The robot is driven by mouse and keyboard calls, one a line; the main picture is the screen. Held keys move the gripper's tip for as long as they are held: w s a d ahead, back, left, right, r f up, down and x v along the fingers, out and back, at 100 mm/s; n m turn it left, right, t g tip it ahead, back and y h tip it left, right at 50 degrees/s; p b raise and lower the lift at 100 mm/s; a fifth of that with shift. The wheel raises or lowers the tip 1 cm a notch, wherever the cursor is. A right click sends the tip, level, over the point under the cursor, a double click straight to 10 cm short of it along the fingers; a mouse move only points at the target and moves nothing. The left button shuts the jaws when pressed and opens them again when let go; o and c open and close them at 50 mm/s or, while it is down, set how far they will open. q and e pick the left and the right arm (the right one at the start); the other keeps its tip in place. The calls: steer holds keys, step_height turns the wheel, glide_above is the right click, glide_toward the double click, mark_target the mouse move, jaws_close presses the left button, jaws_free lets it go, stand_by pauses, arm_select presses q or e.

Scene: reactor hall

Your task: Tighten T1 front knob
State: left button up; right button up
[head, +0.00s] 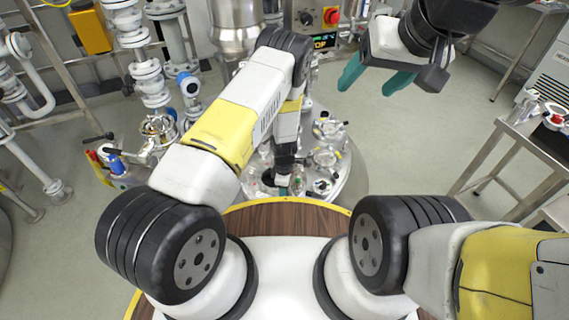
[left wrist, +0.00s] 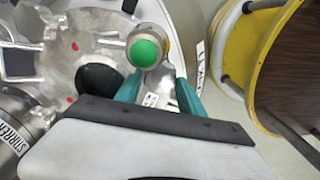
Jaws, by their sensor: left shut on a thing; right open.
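A round metal knob with a green cap (left wrist: 146,52) sits at the rim of the metal lid (left wrist: 75,60) in the left wrist view. My left gripper (left wrist: 158,82) has its teal fingers on either side of this knob and is shut on it. No label naming the knob is readable. In the head view my left gripper (head: 283,181) reaches down to the front of the reactor lid (head: 345,178); the arm hides much of the lid and the knob. My right gripper (head: 374,79) is open and empty, raised above the floor at the upper right.
Several glass and metal fittings (head: 325,156) stand on the lid. A control box with a red switch (head: 331,15) is behind it. White pipework (head: 150,80) stands at the left, and a metal table (head: 520,150) at the right. Floor between lid and table is clear.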

arm_select(q)
steer(key=shift+w+m, duration=0.1)
steer(key=shift+m, duration=1.1)
steer(key=shift+r, duration=0.1)
steer(key=o, duration=1.4)
steer(key=shift+c, duration=0.2)
steer(key=shift+r, duration=3.85)
